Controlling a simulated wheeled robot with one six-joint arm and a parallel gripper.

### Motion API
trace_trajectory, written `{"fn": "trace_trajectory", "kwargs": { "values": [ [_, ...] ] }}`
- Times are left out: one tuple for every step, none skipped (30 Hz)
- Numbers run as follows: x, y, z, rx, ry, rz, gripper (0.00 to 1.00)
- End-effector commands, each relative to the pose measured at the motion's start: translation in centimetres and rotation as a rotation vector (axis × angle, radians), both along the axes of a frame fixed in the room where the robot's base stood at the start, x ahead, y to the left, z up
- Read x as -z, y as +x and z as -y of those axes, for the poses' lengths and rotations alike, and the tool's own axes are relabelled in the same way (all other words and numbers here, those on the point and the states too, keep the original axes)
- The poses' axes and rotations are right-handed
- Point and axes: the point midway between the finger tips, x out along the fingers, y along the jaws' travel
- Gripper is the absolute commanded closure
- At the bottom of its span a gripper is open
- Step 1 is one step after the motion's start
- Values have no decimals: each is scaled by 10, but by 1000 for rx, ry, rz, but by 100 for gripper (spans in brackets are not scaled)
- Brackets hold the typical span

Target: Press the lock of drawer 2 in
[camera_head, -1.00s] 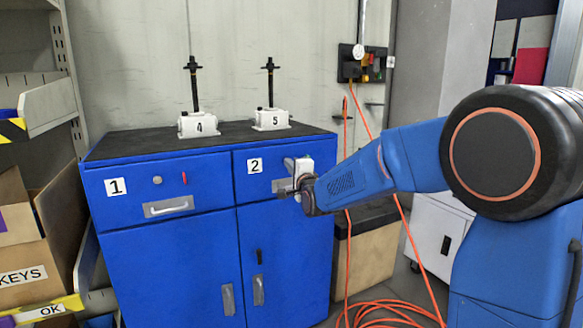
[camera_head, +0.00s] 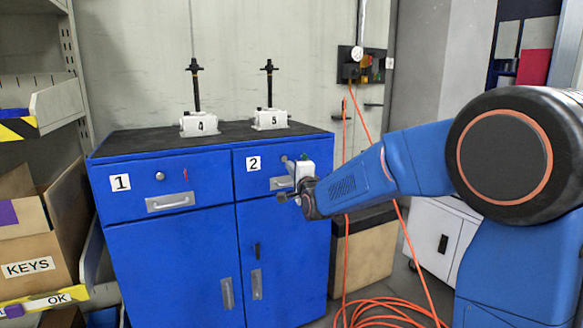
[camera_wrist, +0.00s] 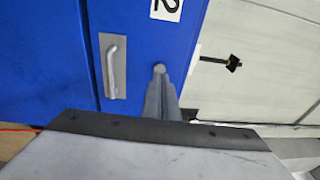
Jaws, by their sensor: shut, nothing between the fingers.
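The blue cabinet (camera_head: 170,255) has drawer 1 (camera_head: 135,200) on the left and drawer 2 (camera_head: 247,188) on the right, each with a number label and a metal handle. In the wrist view, drawer 2's lock (camera_wrist: 159,68) is a small round grey end beside the handle (camera_wrist: 115,65). My gripper (camera_wrist: 160,82) is shut and empty, its fingertips pointing at the lock and overlapping its edge; I cannot tell if they touch it. In the head view my gripper (camera_head: 287,160) is at the front of drawer 2 and hides the lock.
Two white screw jacks, marked 4 (camera_head: 199,125) and 5 (camera_head: 270,120), stand on the cabinet top. Drawer 1 has a round lock (camera_head: 159,176). A shelf with a KEYS box (camera_head: 30,267) is at left. Orange cable (camera_head: 385,312) lies on the floor at right.

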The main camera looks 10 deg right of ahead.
Motion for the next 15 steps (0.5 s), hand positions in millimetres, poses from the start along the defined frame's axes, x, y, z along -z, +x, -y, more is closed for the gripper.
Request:
{"fn": "trace_trajectory", "kwargs": {
  "values": [
    [0, -6, 1, 0, 0, 0, 100],
    [0, -9, 1, 0, 0, 0, 100],
    [1, -14, 2, 0, 0, -1, 100],
    [2, -17, 3, 0, 0, -1, 100],
    [1, -21, 4, 0, 0, 0, 100],
    [2, -26, 4, 0, 0, 0, 100],
    [2, -30, 5, 0, 0, 0, 100],
    [3, -34, 6, 0, 0, -1, 100],
    [3, -40, 7, 0, 0, -1, 100],
    [3, -45, 8, 0, 0, -1, 100],
    [3, -50, 9, 0, 0, -1, 100],
    [4, -56, 10, -1, 0, -1, 100],
    [5, -61, 10, -1, 0, -1, 100],
    [5, -65, 11, -1, 0, -1, 100],
    [5, -70, 12, -1, 0, 0, 100]
  ]
}}
